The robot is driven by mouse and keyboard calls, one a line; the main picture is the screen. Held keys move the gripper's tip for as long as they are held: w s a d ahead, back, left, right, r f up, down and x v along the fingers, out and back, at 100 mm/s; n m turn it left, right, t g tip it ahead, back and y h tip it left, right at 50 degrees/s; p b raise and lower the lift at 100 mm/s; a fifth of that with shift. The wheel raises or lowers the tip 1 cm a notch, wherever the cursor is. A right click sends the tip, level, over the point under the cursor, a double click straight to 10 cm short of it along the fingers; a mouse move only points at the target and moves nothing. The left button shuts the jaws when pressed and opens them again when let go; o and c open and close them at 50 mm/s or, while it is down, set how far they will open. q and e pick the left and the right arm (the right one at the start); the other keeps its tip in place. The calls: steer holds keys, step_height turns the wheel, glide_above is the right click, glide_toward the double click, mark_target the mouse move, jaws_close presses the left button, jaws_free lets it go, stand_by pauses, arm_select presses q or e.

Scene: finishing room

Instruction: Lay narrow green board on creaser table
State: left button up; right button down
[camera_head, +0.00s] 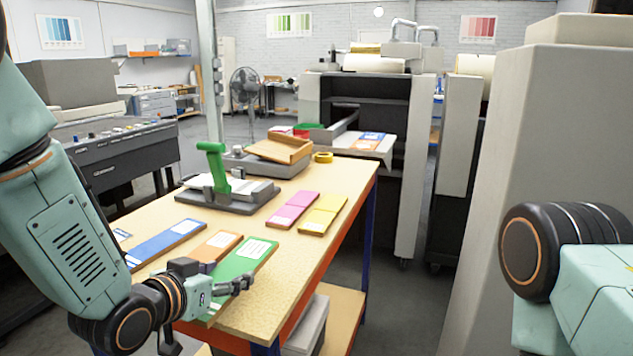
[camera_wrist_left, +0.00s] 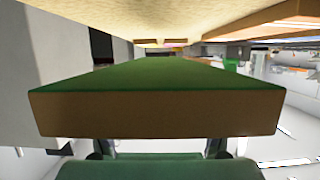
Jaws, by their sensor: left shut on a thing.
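The narrow green board (camera_head: 248,257), with a white label, is at the near end of the pale wooden table (camera_head: 302,262). My left gripper (camera_head: 242,284) is shut on its near end. In the left wrist view the green board (camera_wrist_left: 160,77) runs away from the gripper, its brown end edge facing the camera. I cannot tell if it touches the tabletop. A device with a green lever (camera_head: 215,165) stands on the table; no label shows which table is the creaser table. My right arm is at the right edge, its gripper out of view.
An orange board (camera_head: 212,247) and a blue board (camera_head: 165,243) lie left of the green one. Pink (camera_head: 294,209) and yellow (camera_head: 323,214) boards lie farther back. A wooden tray (camera_head: 280,148) and yellow tape roll (camera_head: 323,157) are behind. The table's right front is bare.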

mark_target(226, 279)
arm_select(q)
steer(key=shift+r+p, duration=2.65)
steer(key=shift+p, duration=0.2)
steer(key=shift+f, duration=0.1)
step_height(226, 279, down, 5)
steer(key=shift+r+b, duration=0.15)
steer(key=shift+b, duration=0.4)
step_height(226, 279, down, 4)
steer(key=shift+r, duration=0.1)
steer(key=shift+f, duration=0.6)
steer(key=shift+f+b, duration=0.2)
steer(key=shift+b, duration=0.15)
